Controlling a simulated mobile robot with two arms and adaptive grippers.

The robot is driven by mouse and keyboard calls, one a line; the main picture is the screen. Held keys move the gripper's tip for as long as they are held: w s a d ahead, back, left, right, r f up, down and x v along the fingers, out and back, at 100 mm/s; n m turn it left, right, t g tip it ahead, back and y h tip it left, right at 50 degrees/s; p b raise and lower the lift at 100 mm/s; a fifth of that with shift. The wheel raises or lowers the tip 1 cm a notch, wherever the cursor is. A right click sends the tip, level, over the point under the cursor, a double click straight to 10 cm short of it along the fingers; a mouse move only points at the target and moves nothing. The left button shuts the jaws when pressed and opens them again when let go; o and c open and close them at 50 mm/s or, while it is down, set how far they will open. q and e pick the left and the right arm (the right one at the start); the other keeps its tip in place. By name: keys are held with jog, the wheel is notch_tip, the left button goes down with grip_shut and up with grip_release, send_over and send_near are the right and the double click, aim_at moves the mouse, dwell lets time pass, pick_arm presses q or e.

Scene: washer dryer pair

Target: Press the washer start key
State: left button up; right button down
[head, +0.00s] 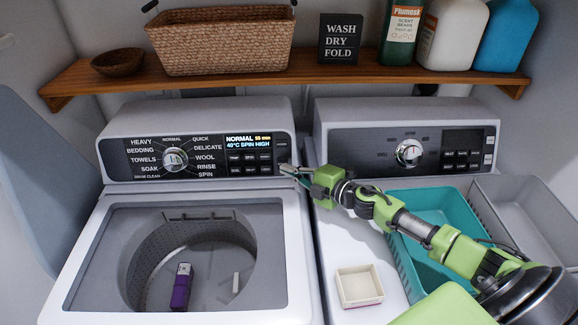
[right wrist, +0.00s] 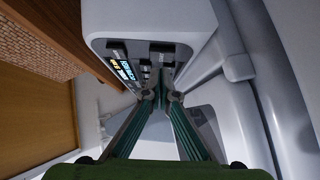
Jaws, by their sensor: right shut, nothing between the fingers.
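I cannot read which key is start. My right gripper (head: 287,169) is shut and empty at the panel's right end, its tips over the lower right part. In the right wrist view, the fingertips (right wrist: 161,97) are close to the dark keys (right wrist: 162,52); whether they touch is unclear. My left gripper is not in view.
The dryer (head: 330,140) stands at the right, with a small cream box (head: 359,288), a teal basket (head: 440,203) and a grey bin (head: 540,200). A wooden shelf (head: 290,78) with a wicker basket (head: 222,40) and bottles runs above.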

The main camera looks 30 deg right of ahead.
jog(key=shift+w+d+f, duration=0.2)
jog(key=shift+w+d, duration=0.2)
jog(key=shift+w, duration=0.25)
jog(key=shift+w, duration=0.1)
